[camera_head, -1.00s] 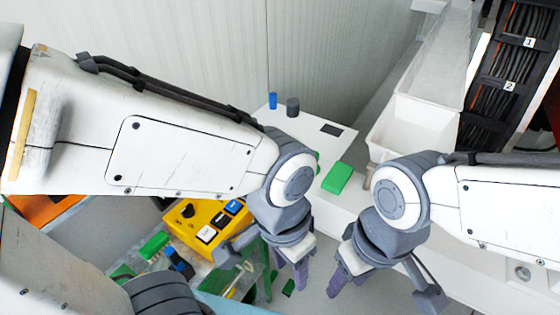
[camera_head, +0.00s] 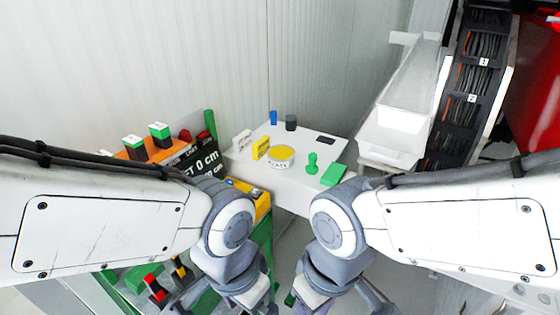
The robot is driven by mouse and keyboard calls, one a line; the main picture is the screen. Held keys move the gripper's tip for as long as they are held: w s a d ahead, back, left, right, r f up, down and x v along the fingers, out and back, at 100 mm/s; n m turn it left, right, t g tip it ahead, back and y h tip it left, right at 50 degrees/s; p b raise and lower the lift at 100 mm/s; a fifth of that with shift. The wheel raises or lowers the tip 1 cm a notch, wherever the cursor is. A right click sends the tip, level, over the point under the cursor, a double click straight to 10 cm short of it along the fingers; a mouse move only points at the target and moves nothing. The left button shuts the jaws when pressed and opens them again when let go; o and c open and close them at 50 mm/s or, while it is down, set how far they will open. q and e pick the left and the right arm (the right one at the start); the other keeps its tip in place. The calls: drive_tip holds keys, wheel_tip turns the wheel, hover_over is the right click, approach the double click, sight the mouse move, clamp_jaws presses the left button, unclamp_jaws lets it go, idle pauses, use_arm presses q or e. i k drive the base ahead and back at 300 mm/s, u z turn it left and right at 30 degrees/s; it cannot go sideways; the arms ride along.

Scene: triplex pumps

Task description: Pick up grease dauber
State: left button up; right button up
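A small green knob-shaped piece (camera_head: 313,163), which may be the grease dauber, stands upright on the white table (camera_head: 293,193). It is just right of a round tin with a yellow top (camera_head: 281,156). My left gripper (camera_head: 262,308) and my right gripper (camera_head: 301,306) are low in the picture, well in front of the table and apart from the piece. The bottom edge cuts off their fingers, so their opening is unclear. Neither shows an object in it.
A green block (camera_head: 333,174), a yellow block (camera_head: 261,148), a white block (camera_head: 242,141), a blue cylinder (camera_head: 273,118) and a dark cylinder (camera_head: 291,122) share the table. A white bin (camera_head: 392,140) stands right. A black sign (camera_head: 200,166) and orange box (camera_head: 178,152) stand left.

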sight(312, 169)
drive_tip(key=k, duration=0.35)
drive_tip(key=z, duration=1.3)
drive_tip(key=i, duration=0.8)
drive_tip(key=u, duration=1.15)
drive_tip(key=i, duration=0.85)
drive_tip(key=u, duration=0.9)
